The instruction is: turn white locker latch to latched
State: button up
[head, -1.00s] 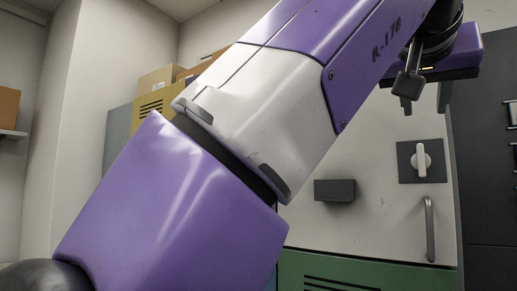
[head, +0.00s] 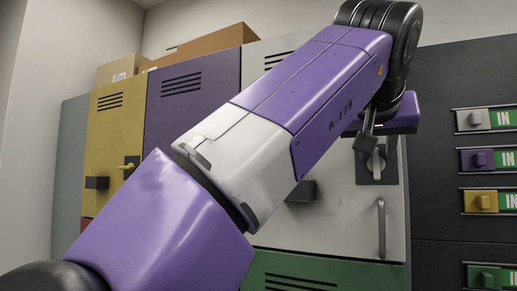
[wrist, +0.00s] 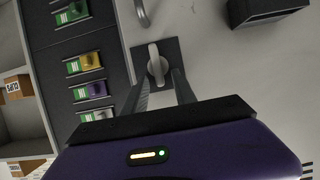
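The white locker (head: 335,215) has a latch with a white handle (head: 377,161) on a dark square plate (head: 376,178). The handle looks about upright in the head view. It also shows in the wrist view (wrist: 156,64), just beyond my fingertips. My gripper (wrist: 157,82) is open, with one finger on each side of the handle's near end in the picture. I cannot tell whether either finger touches it. In the head view my gripper (head: 367,144) partly covers the top of the plate.
A grey pull handle (head: 381,228) is below the latch, and a dark block (head: 301,191) sticks out to its left. A dark panel (head: 450,150) with several coloured sliders stands to the right. A yellow locker (head: 112,150) and a green locker (head: 310,272) are nearby.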

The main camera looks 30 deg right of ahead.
aim_at(368, 165)
grip_shut()
dwell(0.4)
jog(key=n+g, duration=0.1)
jog(key=w+n+h+p, duration=0.1)
jog(key=n, duration=0.1)
jog(key=a+n+g+h, duration=0.1)
jog(key=shift+w+f+n+g, duration=0.2)
jog(key=shift+f+n+g, duration=0.1)
jog(key=shift+n, duration=0.1)
jog(key=n, duration=0.1)
jog(key=n+h, duration=0.1)
jog(key=f+n+h+p, duration=0.1)
jog(key=n, duration=0.1)
jog(key=shift+w+a+g, duration=0.35)
jog(key=shift+w+g, duration=0.05)
jog(key=n+h, duration=0.1)
jog(key=n, duration=0.1)
jog(key=f+n+h, duration=0.1)
jog(key=n, duration=0.1)
jog(key=shift+w+a+f+n+h, duration=0.1)
jog(key=shift+f+n+h, duration=0.1)
jog(key=shift+n+h, duration=0.1)
jog(key=shift+p, duration=0.3)
